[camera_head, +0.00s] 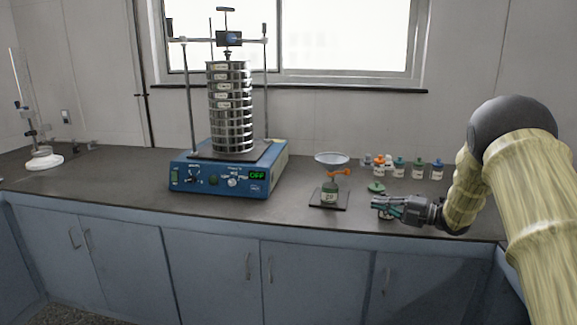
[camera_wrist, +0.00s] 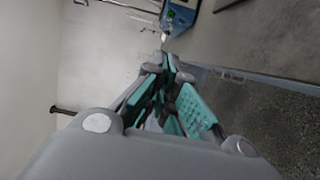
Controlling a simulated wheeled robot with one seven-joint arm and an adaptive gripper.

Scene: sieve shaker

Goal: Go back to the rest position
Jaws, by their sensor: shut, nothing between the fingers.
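My gripper (camera_head: 378,203) is at the right of the counter in the head view, pointing left and low over the counter's front part. Its fingers are shut and empty. In the wrist view my gripper (camera_wrist: 170,68) shows its teal finger pads close together. A green lid (camera_head: 376,187) lies on the counter just beyond the fingers. My arm reaches in from the right edge of the head view.
A blue sieve shaker (camera_head: 228,170) with a sieve stack (camera_head: 230,110) stands left of centre, its display reading OFF. Several small jars (camera_head: 418,170) line the back right. A stand (camera_head: 44,160) is far left.

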